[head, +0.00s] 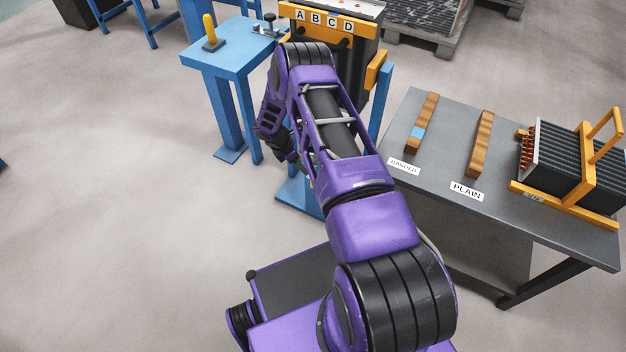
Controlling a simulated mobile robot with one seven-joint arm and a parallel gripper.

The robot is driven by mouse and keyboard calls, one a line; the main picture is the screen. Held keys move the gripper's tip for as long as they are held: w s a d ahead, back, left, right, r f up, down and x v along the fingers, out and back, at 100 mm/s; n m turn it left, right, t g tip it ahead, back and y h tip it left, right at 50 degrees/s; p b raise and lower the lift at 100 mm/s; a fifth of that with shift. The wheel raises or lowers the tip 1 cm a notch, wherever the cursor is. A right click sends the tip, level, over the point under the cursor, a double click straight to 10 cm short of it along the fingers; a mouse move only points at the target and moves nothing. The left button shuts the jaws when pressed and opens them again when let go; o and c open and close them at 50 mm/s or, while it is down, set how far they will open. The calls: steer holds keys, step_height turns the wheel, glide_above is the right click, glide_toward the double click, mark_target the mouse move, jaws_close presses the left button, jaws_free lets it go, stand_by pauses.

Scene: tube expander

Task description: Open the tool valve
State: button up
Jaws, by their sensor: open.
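No part is labelled as the tool valve, and I cannot tell for sure which one it is. A small fitting with a dark knob (269,18) stands on the back right of the blue side table (232,52). My gripper (289,155) hangs low beside the blue stand, right of the side table and below its top.
A yellow upright tool (209,32) stands on the side table. A yellow-framed unit marked A B C D (325,22) is behind my arm. A grey table (438,190) at right carries two wooden bars (422,124) (480,145) and a finned coil block (570,160). The left floor is clear.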

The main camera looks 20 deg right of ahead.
steer(key=b+x, duration=0.2)
steer(key=x, duration=1)
steer(key=shift+d+f, duration=0.1)
steer(key=shift+f, duration=0.15)
jaws_close()
stand_by(0.8)
